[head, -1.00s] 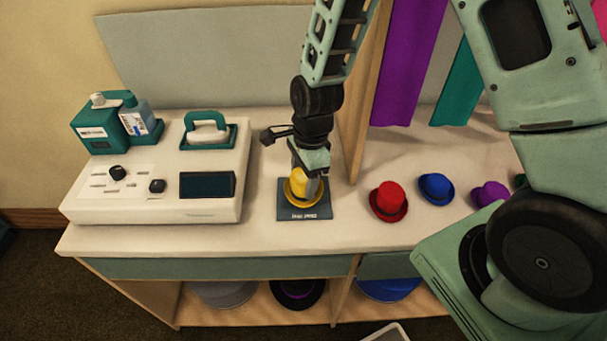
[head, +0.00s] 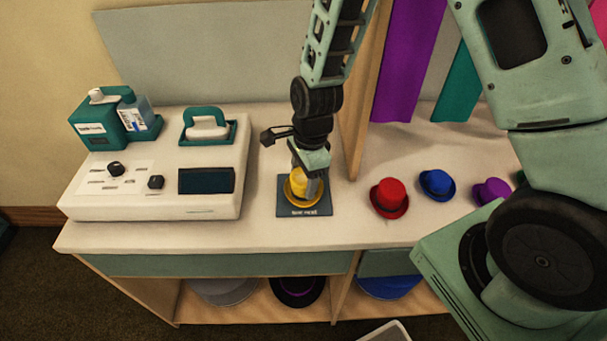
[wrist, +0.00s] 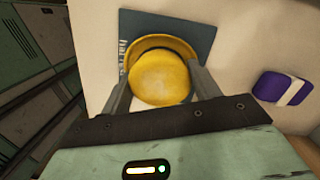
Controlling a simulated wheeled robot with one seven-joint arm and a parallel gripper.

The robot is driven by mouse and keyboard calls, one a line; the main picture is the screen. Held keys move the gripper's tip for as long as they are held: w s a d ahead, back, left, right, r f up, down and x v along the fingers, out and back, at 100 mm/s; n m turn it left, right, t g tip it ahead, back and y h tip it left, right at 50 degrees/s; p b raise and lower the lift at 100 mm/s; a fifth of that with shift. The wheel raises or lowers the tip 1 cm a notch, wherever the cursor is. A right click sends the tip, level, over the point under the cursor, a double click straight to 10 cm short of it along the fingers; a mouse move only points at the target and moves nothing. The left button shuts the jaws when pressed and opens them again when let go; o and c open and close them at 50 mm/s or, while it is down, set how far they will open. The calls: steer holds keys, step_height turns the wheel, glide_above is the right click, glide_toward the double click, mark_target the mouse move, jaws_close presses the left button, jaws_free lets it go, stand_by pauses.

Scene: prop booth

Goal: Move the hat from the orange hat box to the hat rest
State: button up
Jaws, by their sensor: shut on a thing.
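A yellow hat (head: 297,186) with a round crown and a brim is at the dark blue-grey hat rest mat (head: 290,209), near the middle of the counter. My gripper (head: 305,187) points down from above and is shut on the hat. In the wrist view, the hat (wrist: 160,78) sits between the two fingers, over the mat (wrist: 190,30). The mat has pale lettering along one edge. I cannot tell for sure whether the brim touches the mat. I see no orange hat box in either view.
A white console (head: 120,205) with a teal-handled iron (head: 208,128) stands left of the mat. Red (head: 389,197), blue (head: 436,186) and purple (head: 491,191) hats stand to the right, past a wooden divider (head: 362,100). Bare counter lies in front of the mat.

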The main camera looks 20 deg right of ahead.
steer(key=shift+f, duration=0.2)
steer(key=o, duration=1)
steer(key=shift+o, duration=0.2)
steer(key=shift+r, duration=0.1)
step_height(320, 180, up, 17)
steer(key=d, duration=0.2)
